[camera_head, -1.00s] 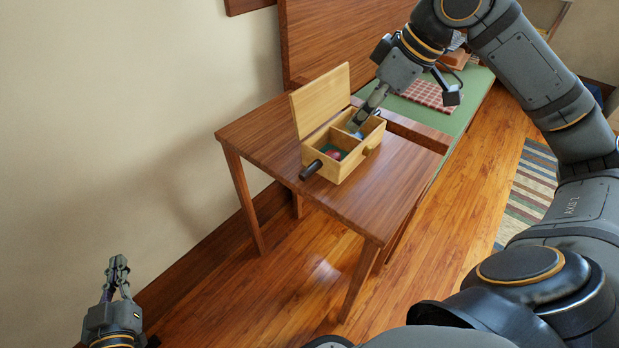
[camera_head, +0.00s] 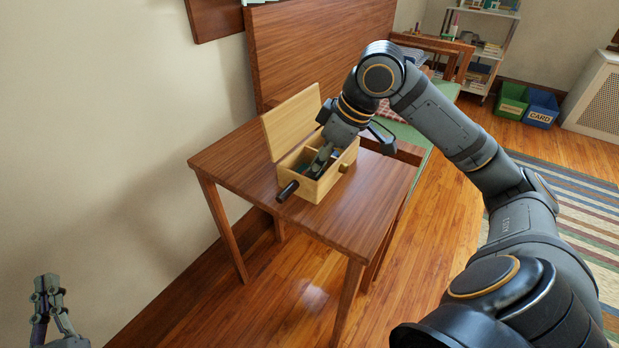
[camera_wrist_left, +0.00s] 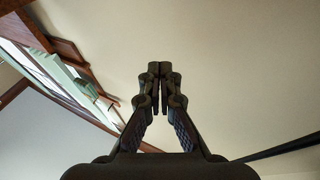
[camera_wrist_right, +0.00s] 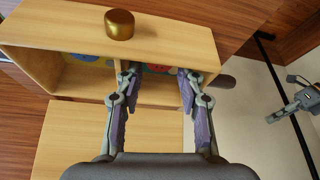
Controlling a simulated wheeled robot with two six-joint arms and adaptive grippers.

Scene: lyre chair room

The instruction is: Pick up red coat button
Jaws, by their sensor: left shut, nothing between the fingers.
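The red coat button (camera_wrist_right: 158,68) is partly visible in the right wrist view, inside one compartment of the wooden box (camera_head: 322,187). My right gripper (camera_wrist_right: 158,78) is open, its two fingers reaching into the box on either side of the red patch. I cannot tell whether they touch the button. In the head view my right gripper (camera_head: 319,166) hides the button. My left gripper (camera_head: 46,285) is shut and empty at the lower left, away from the table. It also shows shut in the left wrist view (camera_wrist_left: 160,80).
The box's lid (camera_head: 292,122) stands open at the back. A divider splits the box, and blue and yellow pieces (camera_wrist_right: 105,62) show in the other compartment. A brass knob (camera_wrist_right: 119,24) and a dark handle (camera_head: 287,190) stick out. The table (camera_head: 230,165) is otherwise clear.

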